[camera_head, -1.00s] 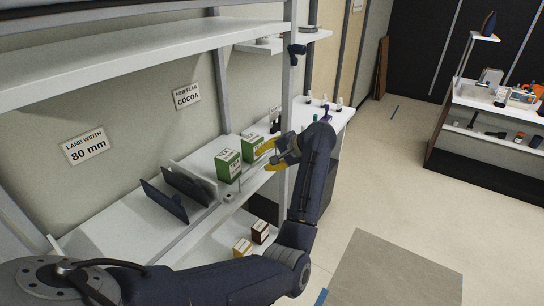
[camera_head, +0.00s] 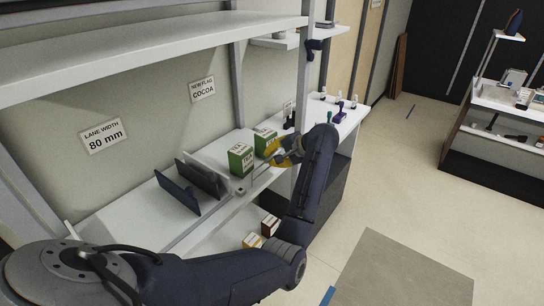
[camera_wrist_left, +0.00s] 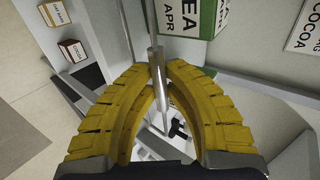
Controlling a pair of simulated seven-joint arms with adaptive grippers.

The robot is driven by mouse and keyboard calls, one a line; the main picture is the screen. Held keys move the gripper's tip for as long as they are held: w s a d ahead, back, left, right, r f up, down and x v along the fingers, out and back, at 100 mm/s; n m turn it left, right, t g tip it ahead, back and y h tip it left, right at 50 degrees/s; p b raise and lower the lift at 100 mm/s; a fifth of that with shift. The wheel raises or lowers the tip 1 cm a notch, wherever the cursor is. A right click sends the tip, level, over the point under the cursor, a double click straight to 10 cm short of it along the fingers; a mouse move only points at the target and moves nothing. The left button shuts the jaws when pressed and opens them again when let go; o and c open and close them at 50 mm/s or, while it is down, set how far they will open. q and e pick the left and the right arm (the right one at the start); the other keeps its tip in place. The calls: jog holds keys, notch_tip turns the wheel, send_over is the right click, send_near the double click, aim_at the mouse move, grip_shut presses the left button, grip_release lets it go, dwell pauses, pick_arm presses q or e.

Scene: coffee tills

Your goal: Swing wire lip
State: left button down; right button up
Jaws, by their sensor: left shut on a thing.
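The wire lip shows as a thin metal rod (camera_head: 256,177) along the front edge of the shelf, before the green-and-white tea boxes (camera_head: 241,160). In the left wrist view a grey metal cylinder (camera_wrist_left: 157,60) sits on a thin rod between my yellow fingertips. My left gripper (camera_head: 273,157) is at the shelf's front edge beside the right tea box (camera_head: 264,138), shut on this metal piece. The fingers also fill the middle of the left wrist view (camera_wrist_left: 160,70). A tea box (camera_wrist_left: 190,18) stands just beyond them. My right gripper is not in view.
Dark divider panels (camera_head: 178,191) stand on the shelf left of the tea boxes. Two small boxes (camera_head: 270,225) sit on the lower shelf. A metal upright (camera_head: 303,85) rises close to my left arm. Open floor (camera_head: 385,170) lies to the right.

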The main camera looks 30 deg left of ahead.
pick_arm(q)
jog(key=shift+d+f, duration=0.1)
jog(key=shift+d, duration=0.6)
jog(key=shift+d+f, duration=0.3)
jog(key=shift+d, duration=0.35)
jog(key=shift+d, duration=0.15)
